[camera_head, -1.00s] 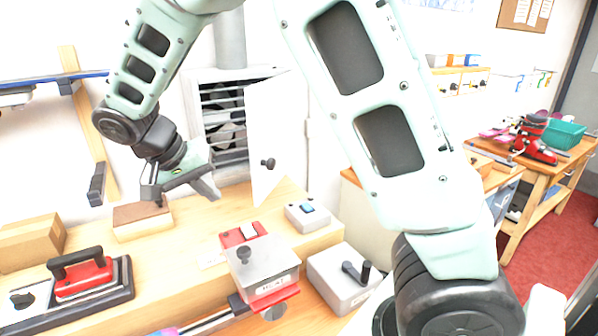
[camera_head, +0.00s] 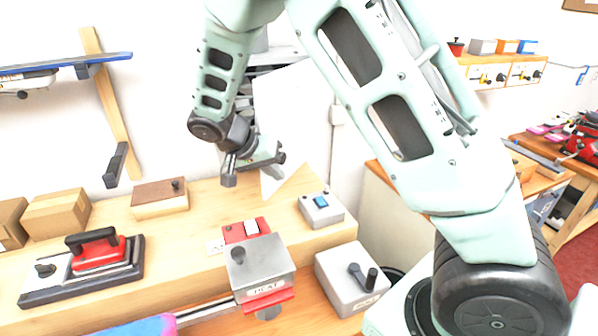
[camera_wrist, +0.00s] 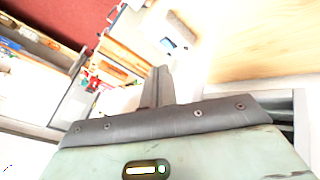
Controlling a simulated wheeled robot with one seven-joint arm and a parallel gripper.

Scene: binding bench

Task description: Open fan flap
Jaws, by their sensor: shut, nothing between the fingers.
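The fan flap (camera_head: 302,112) is a white panel in front of the grey slatted fan housing (camera_head: 283,58) on the back wall. It stands at an angle to the housing, partly open, and my arm hides its left part. A dark knob (camera_head: 281,158) shows near its lower part, close to my gripper. My gripper (camera_head: 270,176) is at the flap's lower left in the head view, shut and empty. In the wrist view its fingers (camera_wrist: 158,88) are together. I cannot tell whether it touches the flap.
Bare bench lies between.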

